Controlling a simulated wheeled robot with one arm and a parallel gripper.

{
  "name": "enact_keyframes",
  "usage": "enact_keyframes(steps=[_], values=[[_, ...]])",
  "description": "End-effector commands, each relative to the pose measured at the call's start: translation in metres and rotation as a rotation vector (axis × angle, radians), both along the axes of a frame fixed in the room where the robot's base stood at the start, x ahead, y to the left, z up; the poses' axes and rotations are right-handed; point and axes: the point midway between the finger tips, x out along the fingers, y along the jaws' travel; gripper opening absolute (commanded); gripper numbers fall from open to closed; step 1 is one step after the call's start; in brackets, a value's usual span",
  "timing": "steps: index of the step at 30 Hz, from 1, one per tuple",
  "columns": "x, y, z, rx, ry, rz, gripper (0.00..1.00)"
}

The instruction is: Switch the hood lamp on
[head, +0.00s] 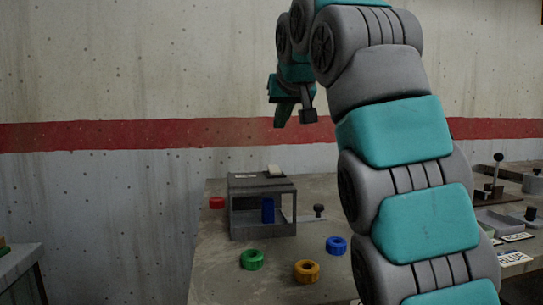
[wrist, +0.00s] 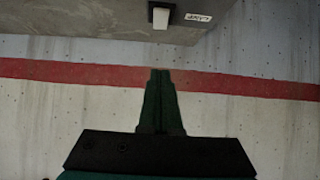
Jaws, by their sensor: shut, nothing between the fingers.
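The hood (head: 262,187) is a grey open-fronted box on the table. A pale switch block (head: 274,170) stands on its top, beside a small white label (head: 245,175). In the wrist view the switch block (wrist: 161,17) is at the top edge, next to the label (wrist: 198,18). My gripper (head: 281,122) hangs above the hood, apart from the switch. In the wrist view my gripper (wrist: 160,72) has its fingers together with nothing between them.
Green (head: 251,259), orange (head: 306,271), blue (head: 336,245) and red (head: 217,203) rings lie around the hood on the table (head: 222,280). A black knob (head: 319,209) stands right of the hood. A lever (head: 497,172) stands further right. The wall (head: 120,180) is behind.

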Motion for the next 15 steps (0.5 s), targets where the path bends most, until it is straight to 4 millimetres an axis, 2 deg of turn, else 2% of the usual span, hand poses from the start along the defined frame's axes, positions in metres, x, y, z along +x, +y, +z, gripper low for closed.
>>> enact_keyframes(steps=[9, 15], values=[[0.003, 0.001, -0.002, 0.0, 0.001, 0.0, 0.0], [0.022, 0.006, -0.017, -0.001, 0.002, -0.001, 0.0]])
